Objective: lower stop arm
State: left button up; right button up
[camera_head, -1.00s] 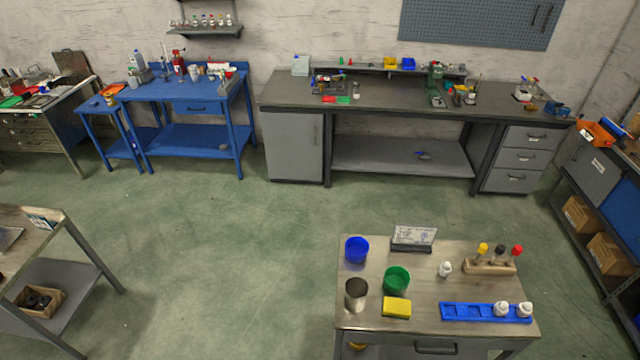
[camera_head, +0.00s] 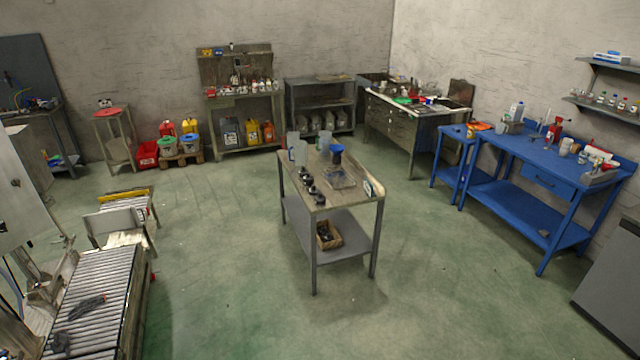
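A roller conveyor (camera_head: 100,292) runs along the lower left. A grey upright panel (camera_head: 115,222) stands across its far end, and a yellow bar (camera_head: 125,195) lies across a further roller section behind it. I cannot tell which part, if any of these, is the stop arm. A dark tool-like object (camera_head: 87,307) lies on the near rollers. Neither of my grippers is in view.
A steel table (camera_head: 328,210) with jugs and dark round parts stands mid-room. A grey machine (camera_head: 15,190) borders the conveyor at the left edge. A blue bench (camera_head: 540,170) stands right. Green floor (camera_head: 215,260) between conveyor and table is clear.

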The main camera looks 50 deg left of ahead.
aim_at(49, 211)
jog(key=u, duration=0.3)
jog(key=k, duration=2.45)
jog(key=u, duration=4.7)
jog(key=i, duration=4.2)
jog(key=z, duration=1.2)
